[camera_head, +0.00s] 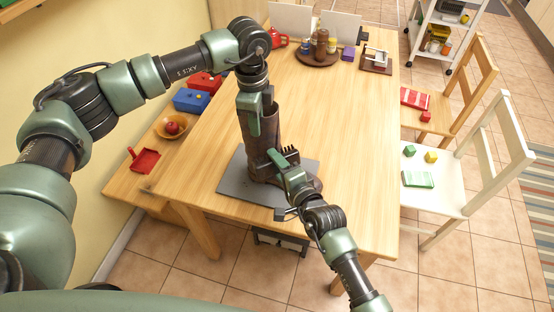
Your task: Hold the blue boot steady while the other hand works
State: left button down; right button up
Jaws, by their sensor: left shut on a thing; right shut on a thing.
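A tall boot (263,150) stands upright on a grey mat (236,185) at the near end of the wooden table. It looks dark brown here, not blue. Its toe points to the lower right, partly hidden behind my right gripper. My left gripper (257,122) comes down from above and is shut on the top of the boot's shaft. My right gripper (282,162) is shut on a small brush with dark bristles (291,153), beside the boot's lower shaft. I cannot tell whether the bristles touch the boot.
On the table's (340,130) far end are a red teapot (279,40), a round tray (302,60) with jars, and a purple box (348,54). A bench at left holds a fruit bowl (163,133), a red dustpan (144,160) and boxes. Chairs stand at right. The table's middle is clear.

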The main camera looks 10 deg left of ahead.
aim_at(270, 146)
jog(key=shift+f, duration=2.7)
jog(key=shift+w+r, duration=0.15)
jog(key=shift+r, duration=4.55)
jog(key=s+d, duration=0.4)
jog(key=shift+s, duration=0.3)
jog(key=shift+f, duration=0.15)
